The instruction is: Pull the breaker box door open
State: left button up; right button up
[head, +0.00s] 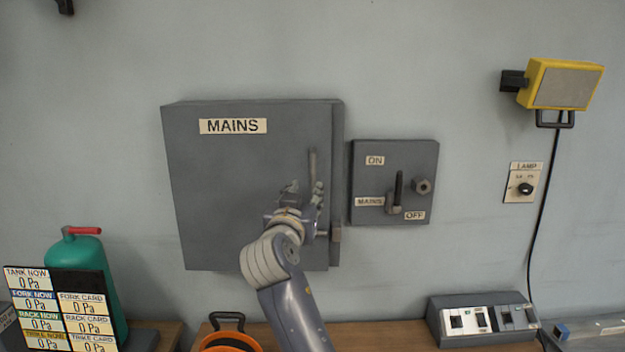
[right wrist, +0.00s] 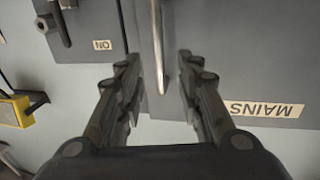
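The breaker box (head: 337,125) is a grey wall cabinet. Its door (head: 235,180) is labelled MAINS and looks shut. A slim vertical handle (head: 312,163) sits near the door's right edge; it also shows in the right wrist view (right wrist: 158,50), where the label is upside down. My right gripper (head: 305,187) is at the handle's lower part. In the right wrist view, my right gripper (right wrist: 158,75) is open, with one finger on each side of the handle and gaps visible. Whether the handle lies fully between the fingertips in depth is unclear. My left gripper is out of view.
A switch box (head: 428,160) with a black lever (head: 398,188) is close right of the cabinet. A yellow lamp (head: 565,85) hangs farther right. Below are a green tank (head: 90,255), pressure cards (head: 85,310), an orange item (head: 230,342) and a grey console (head: 480,318).

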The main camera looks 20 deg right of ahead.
aim_at(312, 183)
jog(key=p+x, duration=0.3)
jog(key=x, duration=0.5)
jog(key=shift+d, duration=0.1)
jog(key=shift+w+d+p, duration=0.25)
jog(key=shift+w+p, duration=0.15)
jog(key=shift+w, duration=0.1)
jog(key=shift+c, duration=0.3)
grip_shut()
